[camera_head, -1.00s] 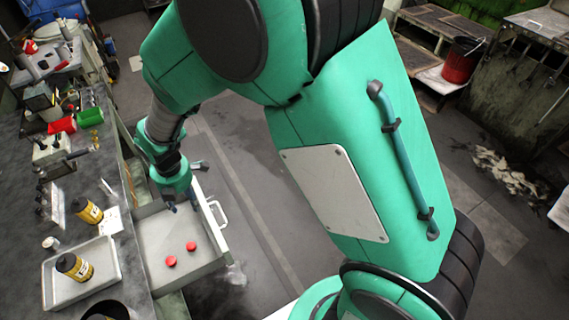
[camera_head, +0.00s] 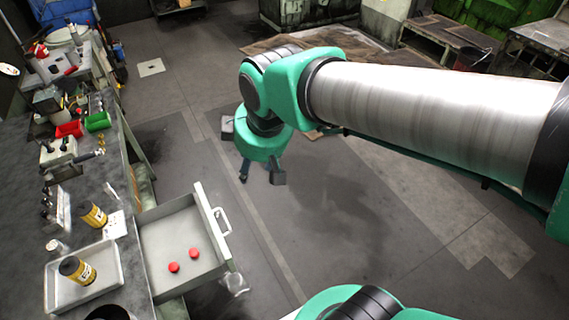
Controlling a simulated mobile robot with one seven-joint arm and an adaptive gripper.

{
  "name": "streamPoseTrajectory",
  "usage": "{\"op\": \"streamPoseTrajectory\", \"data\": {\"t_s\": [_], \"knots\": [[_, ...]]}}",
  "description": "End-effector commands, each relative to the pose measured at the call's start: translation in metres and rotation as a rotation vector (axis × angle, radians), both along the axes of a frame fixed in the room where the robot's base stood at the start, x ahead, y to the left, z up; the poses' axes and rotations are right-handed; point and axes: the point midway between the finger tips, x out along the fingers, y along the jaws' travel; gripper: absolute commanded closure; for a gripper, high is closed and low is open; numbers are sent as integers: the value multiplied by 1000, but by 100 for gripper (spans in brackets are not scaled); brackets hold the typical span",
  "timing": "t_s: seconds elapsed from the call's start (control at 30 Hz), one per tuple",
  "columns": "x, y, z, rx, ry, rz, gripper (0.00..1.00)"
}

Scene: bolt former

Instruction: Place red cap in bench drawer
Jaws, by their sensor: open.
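Two red caps lie apart on the floor of the open bench drawer; the left cap (camera_head: 173,267) is a little nearer the bench than the right cap (camera_head: 194,253). The bench drawer (camera_head: 160,230) is pulled out from the bench, with its handle (camera_head: 221,221) on the right. My gripper (camera_head: 260,180) is open and appears empty. It hangs over the floor, right of and beyond the drawer, clear of it.
On the bench (camera_head: 30,200), a tray (camera_head: 100,284) holds a yellow-and-black can (camera_head: 77,270). A second similar can (camera_head: 93,214) stands behind it. Red (camera_head: 69,129) and green (camera_head: 97,121) bins stand further back.

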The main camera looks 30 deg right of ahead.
Motion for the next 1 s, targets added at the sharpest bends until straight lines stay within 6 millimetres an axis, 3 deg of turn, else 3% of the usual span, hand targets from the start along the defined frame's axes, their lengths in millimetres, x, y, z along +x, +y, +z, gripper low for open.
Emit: {"op": "streamPoseTrajectory", "data": {"t_s": [0.2, 0.4, 0.6, 0.93, 0.97, 1.0], "knots": [[-51, -27, 25, 114, -54, -311, 54], [-82, -39, 33, 193, -85, -504, 54], [-92, -43, 34, 223, -95, -574, 54], [-92, -43, 35, 223, -95, -575, 54], [-92, -43, 35, 223, -95, -575, 52], [-92, -43, 35, 223, -95, -575, 44]]}}
